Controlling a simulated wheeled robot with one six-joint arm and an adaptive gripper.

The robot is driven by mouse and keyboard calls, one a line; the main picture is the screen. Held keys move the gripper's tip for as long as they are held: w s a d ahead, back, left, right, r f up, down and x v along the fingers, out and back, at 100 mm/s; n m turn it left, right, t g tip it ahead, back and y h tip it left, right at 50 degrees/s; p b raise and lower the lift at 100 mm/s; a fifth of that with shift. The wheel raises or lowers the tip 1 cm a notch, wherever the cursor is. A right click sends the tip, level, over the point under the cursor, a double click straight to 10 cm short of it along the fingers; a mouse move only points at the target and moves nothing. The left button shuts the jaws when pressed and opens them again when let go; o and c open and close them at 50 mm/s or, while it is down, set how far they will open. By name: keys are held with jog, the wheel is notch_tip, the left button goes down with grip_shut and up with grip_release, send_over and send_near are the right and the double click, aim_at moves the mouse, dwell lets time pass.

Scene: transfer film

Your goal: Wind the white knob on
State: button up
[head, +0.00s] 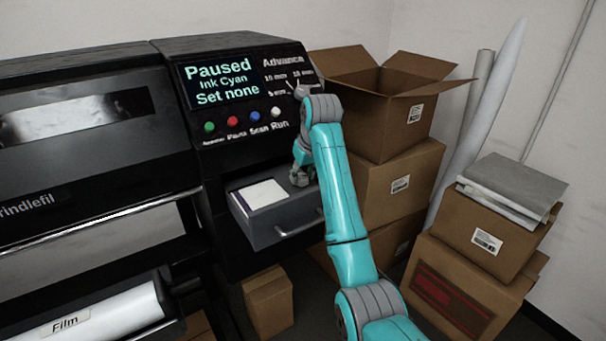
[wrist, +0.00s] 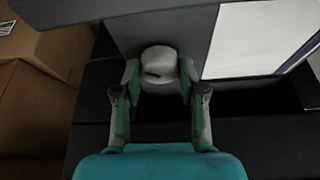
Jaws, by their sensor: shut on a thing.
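The white knob (wrist: 159,66), round with a short dark mark on its top, sits between the fingers of my gripper (wrist: 160,84) in the wrist view. The fingers touch it from both sides. In the head view my gripper (head: 301,176) points down at the right side of the pulled-out grey drawer (head: 262,236), beside a white sheet (head: 262,194). The knob cannot be made out clearly there. The black printer's screen (head: 222,80) reads "Paused, Ink Cyan, Set none". The "Advance" scale (head: 284,62) is partly hidden by my arm.
Stacked cardboard boxes (head: 385,190) stand close on the right. A film roll (head: 95,318) lies at the lower left.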

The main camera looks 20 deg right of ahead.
dwell(0.4)
jog(key=o, duration=1.1)
jog(key=shift+o, duration=0.2)
